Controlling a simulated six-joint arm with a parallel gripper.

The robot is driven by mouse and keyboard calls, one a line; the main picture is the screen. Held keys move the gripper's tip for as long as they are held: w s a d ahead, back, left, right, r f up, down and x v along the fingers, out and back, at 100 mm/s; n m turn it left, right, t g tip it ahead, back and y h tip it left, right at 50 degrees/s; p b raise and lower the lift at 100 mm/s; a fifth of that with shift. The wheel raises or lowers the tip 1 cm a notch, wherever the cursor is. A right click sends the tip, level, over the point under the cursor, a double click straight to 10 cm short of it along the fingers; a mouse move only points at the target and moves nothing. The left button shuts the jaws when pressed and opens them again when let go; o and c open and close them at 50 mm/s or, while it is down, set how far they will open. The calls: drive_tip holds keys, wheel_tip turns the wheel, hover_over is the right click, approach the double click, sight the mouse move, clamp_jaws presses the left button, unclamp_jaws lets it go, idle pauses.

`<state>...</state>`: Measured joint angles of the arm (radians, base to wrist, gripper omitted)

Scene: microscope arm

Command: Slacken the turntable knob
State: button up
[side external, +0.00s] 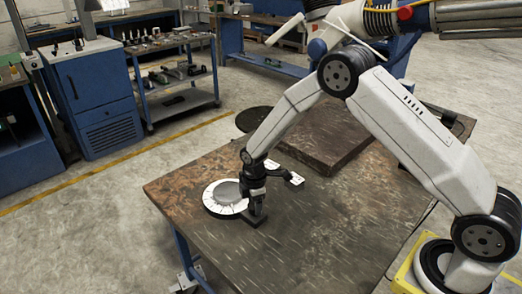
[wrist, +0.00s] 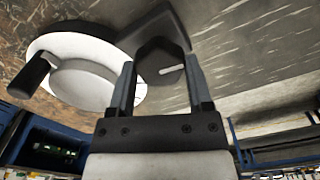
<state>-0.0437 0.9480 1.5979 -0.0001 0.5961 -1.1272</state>
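The turntable is a white disc with a grey raised centre (side external: 226,193) on the wooden table; its white rim (wrist: 130,62) shows at upper left in the wrist view. A dark faceted knob with a white mark (wrist: 160,62) sits on a black base beside the disc. My gripper (side external: 256,212) points down at the base next to the disc. In the wrist view my gripper's two fingers (wrist: 161,70) stand on either side of the knob. I see no clear gap, but cannot tell whether they press on it. In the side view the gripper hides the knob.
A black handle-like part (wrist: 30,75) rises over the disc's far left in the wrist view. A dark arm with a white tip (side external: 296,179) lies behind my gripper. A brown slab (side external: 325,140) lies farther back. The front of the wooden table (side external: 300,255) is clear.

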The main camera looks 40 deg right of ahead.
drive_tip(key=o, duration=0.4)
drive_tip(key=shift+r, duration=0.1)
drive_tip(key=shift+r, duration=3.85)
drive_tip(key=shift+s, duration=0.1)
drive_tip(key=shift+s+d+r+m, duration=0.1)
drive_tip(key=shift+s+r+m, duration=0.3)
drive_tip(key=shift+r, duration=0.05)
drive_tip(key=s+d+r+m+t, duration=0.1)
drive_tip(key=s+r+m, duration=0.2)
drive_tip(key=s+m, duration=0.3)
drive_tip(key=s+d+r+m+t, duration=0.1)
drive_tip(key=s+r+m, duration=0.3)
drive_tip(key=s, duration=1)
drive_tip(key=m, duration=0.2)
drive_tip(key=shift+m+t, duration=0.3)
